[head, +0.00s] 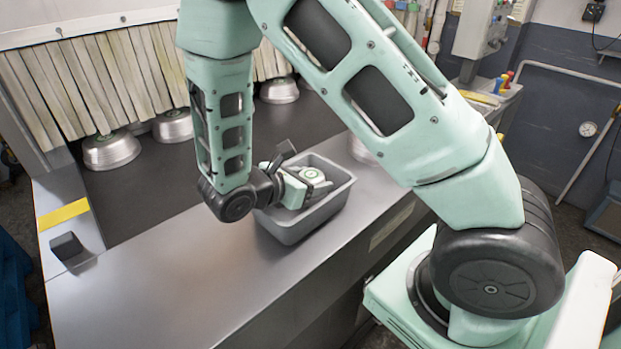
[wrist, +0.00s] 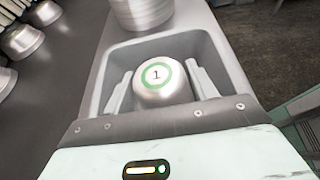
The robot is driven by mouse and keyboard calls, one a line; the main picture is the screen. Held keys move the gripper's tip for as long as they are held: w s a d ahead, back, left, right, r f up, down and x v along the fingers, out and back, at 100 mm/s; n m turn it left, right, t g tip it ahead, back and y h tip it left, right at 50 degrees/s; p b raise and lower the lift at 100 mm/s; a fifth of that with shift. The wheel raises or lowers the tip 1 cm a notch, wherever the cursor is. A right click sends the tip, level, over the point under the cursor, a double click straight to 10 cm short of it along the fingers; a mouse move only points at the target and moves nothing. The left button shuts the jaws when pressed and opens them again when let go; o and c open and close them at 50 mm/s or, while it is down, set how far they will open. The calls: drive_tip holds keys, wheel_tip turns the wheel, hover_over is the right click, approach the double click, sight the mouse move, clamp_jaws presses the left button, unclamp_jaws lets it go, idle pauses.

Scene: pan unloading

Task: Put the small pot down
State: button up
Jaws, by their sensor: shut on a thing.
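The small pot (wrist: 161,92) is a shiny metal pot, bottom up, with a white label bearing a green ring and the number 1. It also shows in the head view (head: 312,174), partly hidden by my wrist. My gripper (wrist: 158,84) has one finger on each side of the pot and is shut on it. Pot and fingers are within the outline of a grey open bin (head: 288,229), which also shows in the wrist view (wrist: 224,52). I cannot tell whether the pot touches the bin's floor.
The bin stands on a grey metal ledge (head: 190,270) beside a dark conveyor belt (head: 160,185). Several larger metal pans, such as this one (head: 111,152), sit by a strip curtain (head: 90,80). Another pan (wrist: 141,12) stands just beyond the bin. The ledge left of the bin is clear.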

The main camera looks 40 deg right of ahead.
drive_tip(key=o, duration=1)
drive_tip(key=shift+r, duration=0.2)
drive_tip(key=w+r+b+v, duration=0.1)
drive_tip(key=v, duration=1.1)
drive_tip(key=s+a+m+y, duration=0.3)
drive_tip(key=s+y, duration=0.1)
drive_tip(key=s, duration=0.2)
drive_tip(key=s+a+r+m+y, duration=0.1)
drive_tip(key=s+a+m+y, duration=0.3)
drive_tip(key=s+y, duration=0.1)
drive_tip(key=s+a+m+g+y, duration=0.1)
drive_tip(key=s+a+m+y, duration=0.3)
drive_tip(key=s, duration=0.3)
drive_tip(key=shift+a+r+y, duration=0.25)
drive_tip(key=shift+r+y, duration=0.05)
drive_tip(key=shift+y, duration=0.3)
